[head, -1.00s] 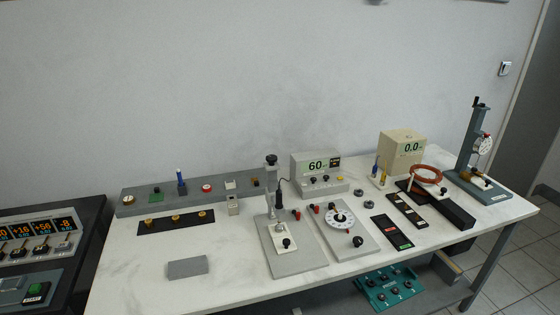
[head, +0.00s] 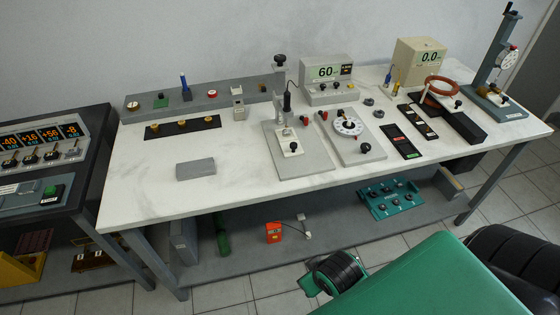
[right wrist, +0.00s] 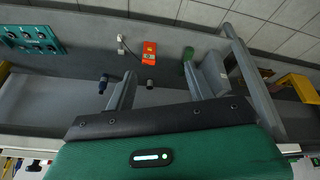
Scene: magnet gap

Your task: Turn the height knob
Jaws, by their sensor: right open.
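No label reading "height" is legible, so I cannot tell for sure which knob is the height knob. A grey stand (head: 277,80) on the bench carries a black knob (head: 280,59) on top, and its base plate (head: 305,165) holds a white block with another black knob (head: 293,147). A tall grey stand (head: 487,66) at the right end has a black handle (head: 509,13) at its top. My right gripper (right wrist: 160,90) is open and empty in the right wrist view, facing the lower shelf, away from these knobs. My left gripper is not in view.
A dial plate (head: 352,152), a 60 display (head: 326,72) and a coil (head: 441,88) crowd the bench. A grey block (head: 195,169) lies at front left. The lower shelf holds an orange meter (head: 273,232) and a teal panel (head: 389,197). The bench's left front is mostly clear.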

